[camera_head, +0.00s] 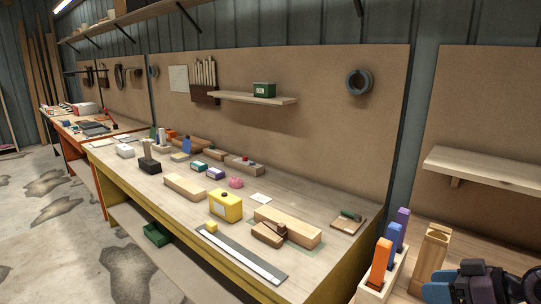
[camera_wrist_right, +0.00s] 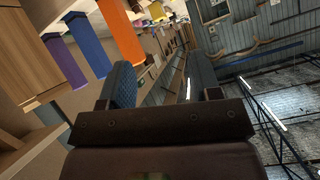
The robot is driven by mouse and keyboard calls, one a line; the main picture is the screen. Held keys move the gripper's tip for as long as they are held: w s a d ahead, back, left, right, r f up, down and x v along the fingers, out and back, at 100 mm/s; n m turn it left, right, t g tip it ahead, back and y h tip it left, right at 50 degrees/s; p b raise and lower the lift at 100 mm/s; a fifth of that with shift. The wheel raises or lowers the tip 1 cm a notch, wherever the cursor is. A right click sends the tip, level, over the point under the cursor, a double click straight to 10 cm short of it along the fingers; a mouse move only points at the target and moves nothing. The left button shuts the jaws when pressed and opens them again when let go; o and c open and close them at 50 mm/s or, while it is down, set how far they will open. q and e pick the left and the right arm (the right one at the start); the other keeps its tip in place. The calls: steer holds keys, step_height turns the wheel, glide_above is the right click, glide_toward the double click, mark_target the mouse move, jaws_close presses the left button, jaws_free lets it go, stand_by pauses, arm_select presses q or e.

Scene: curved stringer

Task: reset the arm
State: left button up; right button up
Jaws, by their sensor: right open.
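My right gripper (camera_head: 484,284) is at the bottom right corner of the head view, partly cut off by the frame edge. It is near the wooden holder with the coloured pieces, and to the right of it. In the right wrist view the gripper (camera_wrist_right: 162,86) has its two blue-padded fingers spread apart with nothing between them. My left gripper is in neither view.
A wooden holder (camera_head: 372,292) with upright orange (camera_head: 381,260), blue and purple pieces stands close to the right gripper. A long workbench (camera_head: 330,262) carries a yellow box (camera_head: 225,206), wooden blocks and a metal ruler (camera_head: 240,255). A shelf (camera_head: 485,170) hangs above the right side.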

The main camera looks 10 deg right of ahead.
steer(key=s+a+f+m+g+h, duration=0.1)
steer(key=s+a+f+h, duration=0.2)
steer(key=f, duration=0.4)
steer(key=s+a+f+m+g+h, duration=0.1)
steer(key=s+a+f+g, duration=0.1)
steer(key=s+f, duration=0.4)
steer(key=s+a+f+m+g+h, duration=0.25)
steer(key=s+a+f+h, duration=0.25)
steer(key=s, duration=0.4)
steer(key=w+f+t+y, duration=0.1)
steer(key=w+f+t, duration=0.6)
steer(key=f, duration=0.3)
steer(key=shift+w+n+t, duration=0.2)
steer(key=shift+n+t, duration=0.15)
steer(key=shift+o, duration=0.4)
steer(key=shift+a+f, duration=0.1)
steer(key=c, duration=0.3)
steer(key=shift+w+a, duration=0.1)
steer(key=shift+w, duration=0.05)
steer(key=shift+c, duration=0.3)
